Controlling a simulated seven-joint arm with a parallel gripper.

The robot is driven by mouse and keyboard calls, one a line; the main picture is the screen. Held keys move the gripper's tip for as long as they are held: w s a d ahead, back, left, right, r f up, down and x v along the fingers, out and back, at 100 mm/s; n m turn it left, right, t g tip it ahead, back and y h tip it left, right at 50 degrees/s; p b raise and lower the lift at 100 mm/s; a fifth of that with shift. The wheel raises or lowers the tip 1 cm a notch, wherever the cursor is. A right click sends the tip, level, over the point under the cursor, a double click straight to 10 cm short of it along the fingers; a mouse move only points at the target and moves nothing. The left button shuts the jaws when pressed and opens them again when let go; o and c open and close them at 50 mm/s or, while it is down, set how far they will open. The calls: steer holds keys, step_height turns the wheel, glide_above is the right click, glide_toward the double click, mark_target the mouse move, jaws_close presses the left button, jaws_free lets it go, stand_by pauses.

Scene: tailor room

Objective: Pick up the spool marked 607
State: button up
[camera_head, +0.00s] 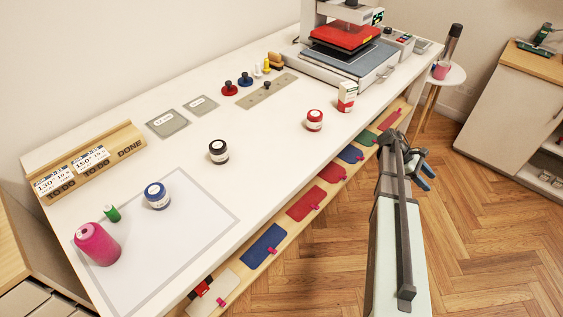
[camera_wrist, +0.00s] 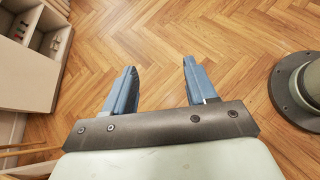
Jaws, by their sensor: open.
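A large magenta spool (camera_head: 97,244) stands at the near left of the white table. A small green spool (camera_head: 112,213) stands just behind it. I cannot read a number 607 on either one. My gripper (camera_head: 425,170) is off the table's right side, over the floor, far from the spools. In the wrist view my gripper (camera_wrist: 158,66) has its blue fingers apart, with only wooden floor between them.
A wooden rack marked TO DO and DONE (camera_head: 130,148) stands at the left. A heat press (camera_head: 335,50) stands at the back. A shelf (camera_head: 285,230) with coloured pieces runs below the table edge.

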steer(key=w+a+r+m+t, duration=0.2)
steer(key=w+a+r, duration=0.2)
steer(key=r, duration=0.4)
steer(key=w+a+r+m+t, duration=0.1)
steer(key=w+a+r+m, duration=0.1)
steer(key=w+a+r, duration=0.35)
steer(key=w+a+r+m+t, duration=0.2)
steer(key=w+r, duration=0.1)
steer(key=r, duration=0.6)
steer(key=w+a+r+t+y, duration=0.15)
steer(key=a+r, duration=0.25)
steer(key=a, duration=0.6)
steer(key=w+a+r+t, duration=0.2)
steer(key=a+r, duration=0.1)
steer(key=a, duration=0.7)
steer(key=s+a+n+t+y, duration=0.1)
steer(key=s+a+t+y, duration=0.15)
steer(key=a, duration=1.35)
steer(key=n+g+y, duration=0.3)
steer(key=n+y, duration=0.3)
steer(key=y, duration=0.2)
glide_toward(110, 211)
steer(key=shift+w+a+x, duration=0.15)
steer(key=shift+x, duration=1.85)
steer(key=shift+w+a+x, duration=0.1)
steer(key=shift+w+x, duration=0.05)
steer(key=shift+x, duration=1.8)
steer(key=shift+w+a+x, duration=0.15)
steer(key=shift+x, duration=1.85)
steer(key=shift+r, duration=0.15)
